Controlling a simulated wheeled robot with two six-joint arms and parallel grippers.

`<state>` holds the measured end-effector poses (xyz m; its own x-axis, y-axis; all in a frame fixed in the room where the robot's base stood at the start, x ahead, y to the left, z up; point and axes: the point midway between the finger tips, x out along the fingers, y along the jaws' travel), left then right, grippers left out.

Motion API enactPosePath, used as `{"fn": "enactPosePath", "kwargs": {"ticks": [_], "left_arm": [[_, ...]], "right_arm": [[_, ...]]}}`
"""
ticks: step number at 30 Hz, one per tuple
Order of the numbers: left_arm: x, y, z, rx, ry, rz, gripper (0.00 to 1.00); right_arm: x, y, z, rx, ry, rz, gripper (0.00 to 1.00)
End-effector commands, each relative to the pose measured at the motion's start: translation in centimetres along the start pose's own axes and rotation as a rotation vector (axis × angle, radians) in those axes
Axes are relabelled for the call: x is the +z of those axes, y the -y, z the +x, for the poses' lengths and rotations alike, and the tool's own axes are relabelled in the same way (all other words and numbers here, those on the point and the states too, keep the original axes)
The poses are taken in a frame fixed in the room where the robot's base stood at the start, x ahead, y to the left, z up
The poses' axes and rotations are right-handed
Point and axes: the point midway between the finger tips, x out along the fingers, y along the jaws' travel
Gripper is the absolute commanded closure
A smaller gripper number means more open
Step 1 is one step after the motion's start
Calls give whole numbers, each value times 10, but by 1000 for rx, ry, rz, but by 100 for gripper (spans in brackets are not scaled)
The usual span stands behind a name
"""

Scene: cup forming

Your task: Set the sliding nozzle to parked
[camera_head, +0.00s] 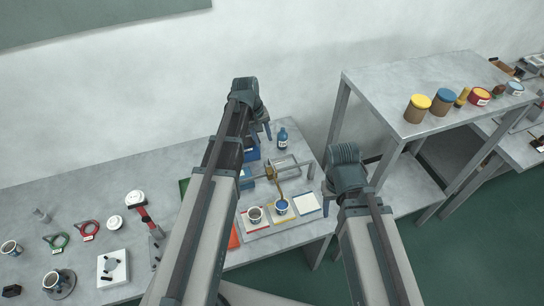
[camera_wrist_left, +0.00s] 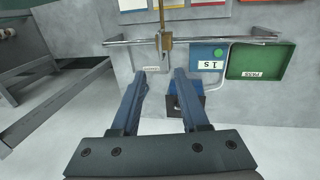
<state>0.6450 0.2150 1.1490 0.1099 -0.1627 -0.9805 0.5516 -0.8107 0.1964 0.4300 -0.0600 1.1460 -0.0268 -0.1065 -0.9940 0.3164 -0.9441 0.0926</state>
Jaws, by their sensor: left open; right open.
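The sliding nozzle (camera_head: 270,173) is a brass-coloured piece on a metal rail (camera_head: 292,161), with a spout reaching down to a cup of blue (camera_head: 281,207). In the left wrist view the nozzle (camera_wrist_left: 163,42) sits on the rail (camera_wrist_left: 220,39), left of the rail's middle. A small white label (camera_wrist_left: 152,69), too small to read, lies below it. My left gripper (camera_head: 262,135) is open and empty; in its wrist view the fingertips (camera_wrist_left: 160,74) are below the nozzle, apart from it. My right gripper (camera_head: 345,172) is open, right of the rail, its fingers mostly hidden.
A blue bottle (camera_head: 282,137) stands behind the rail. Blue (camera_wrist_left: 207,58) and green (camera_wrist_left: 258,61) trays lie beside the rail. A raised shelf (camera_head: 400,95) with jars is at right.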

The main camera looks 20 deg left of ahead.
Motion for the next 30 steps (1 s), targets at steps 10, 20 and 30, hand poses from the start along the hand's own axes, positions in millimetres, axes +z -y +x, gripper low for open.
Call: {"fn": "enactPosePath", "kwargs": {"ticks": [10, 20, 30], "left_arm": [[0, 1, 22, -1, 0, 3, 55], [0, 1, 67, -1, 0, 4, 55], [0, 1, 115, -1, 0, 3, 55]], "right_arm": [[-2, 2, 22, 0, -1, 2, 50], [-4, 6, 66, 1, -2, -2, 50], [-7, 10, 112, 3, -2, -12, 50]]}}
